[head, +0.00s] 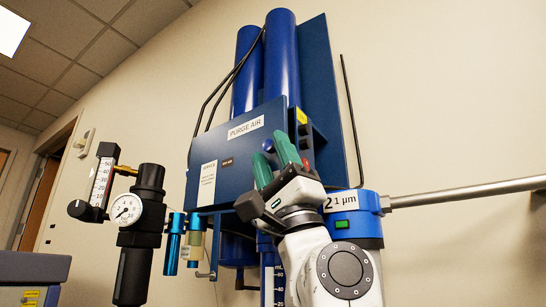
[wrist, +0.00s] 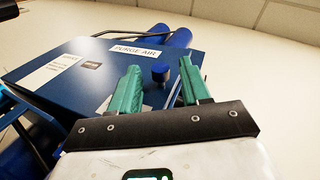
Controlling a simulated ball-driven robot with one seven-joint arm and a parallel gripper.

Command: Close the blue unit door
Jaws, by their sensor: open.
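The blue unit has a flat blue front panel, which looks like its door (head: 222,146), labelled "PURGE AIR"; it also shows in the wrist view (wrist: 88,78). I cannot clearly tell from these views how far it stands open. My gripper (head: 272,147) has green fingers, spread apart and empty, in front of the panel's right part. In the wrist view my gripper (wrist: 160,65) points at the panel. Contact with the knob or panel cannot be told.
Blue cylinders (head: 281,55) rise above the unit. A black regulator with a gauge (head: 125,209) and a flow meter (head: 102,180) are at left. A blue filter head marked "1 µm" (head: 355,222) with a grey pipe (head: 465,193) is at right.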

